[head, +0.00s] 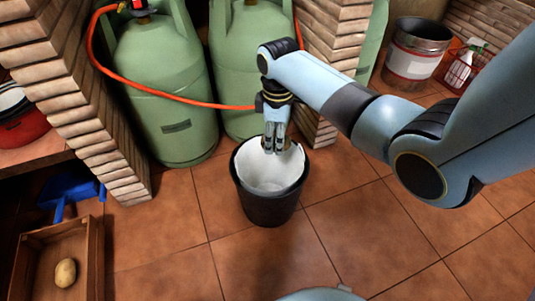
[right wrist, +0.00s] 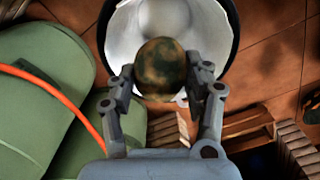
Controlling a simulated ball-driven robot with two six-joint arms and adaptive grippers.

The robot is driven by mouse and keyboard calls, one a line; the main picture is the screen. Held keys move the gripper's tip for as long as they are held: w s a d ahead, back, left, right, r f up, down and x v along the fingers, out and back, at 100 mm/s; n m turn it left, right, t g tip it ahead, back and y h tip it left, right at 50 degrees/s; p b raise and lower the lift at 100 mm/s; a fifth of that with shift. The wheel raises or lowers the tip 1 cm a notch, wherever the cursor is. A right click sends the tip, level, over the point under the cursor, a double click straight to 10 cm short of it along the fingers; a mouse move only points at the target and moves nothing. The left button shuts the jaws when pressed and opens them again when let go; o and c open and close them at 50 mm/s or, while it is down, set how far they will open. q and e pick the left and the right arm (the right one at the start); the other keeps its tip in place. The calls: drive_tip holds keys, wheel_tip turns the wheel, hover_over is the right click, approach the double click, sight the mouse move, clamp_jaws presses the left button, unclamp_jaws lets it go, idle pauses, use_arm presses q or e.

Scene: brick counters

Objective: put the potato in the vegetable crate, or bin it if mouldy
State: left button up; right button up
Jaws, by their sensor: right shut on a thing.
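My right gripper (head: 274,146) points down over the black bin (head: 266,212) with a white liner, its fingertips about level with the rim in the picture. In the right wrist view it is shut on a potato (right wrist: 162,66), brown with dark greenish, mould-like blotches. The potato lies over the bin's white inside in that view; it is mostly hidden by the fingers in the head view. A wooden crate (head: 98,262) on the floor at lower left holds one pale, clean-looking potato (head: 65,272). My left gripper is out of view.
Green gas cylinders (head: 160,85) with an orange hose (head: 170,98) stand behind the bin, between brick pillars (head: 95,130). A blue dustpan (head: 75,190) lies behind the crate. A metal bucket (head: 412,62) stands at the back right. Tiled floor around the bin is clear.

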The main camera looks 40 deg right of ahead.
idle(0.3)
drive_tip(key=o, duration=1.3)
drive_tip(key=shift+c, duration=0.2)
wheel_tip(320, 180, up, 12)
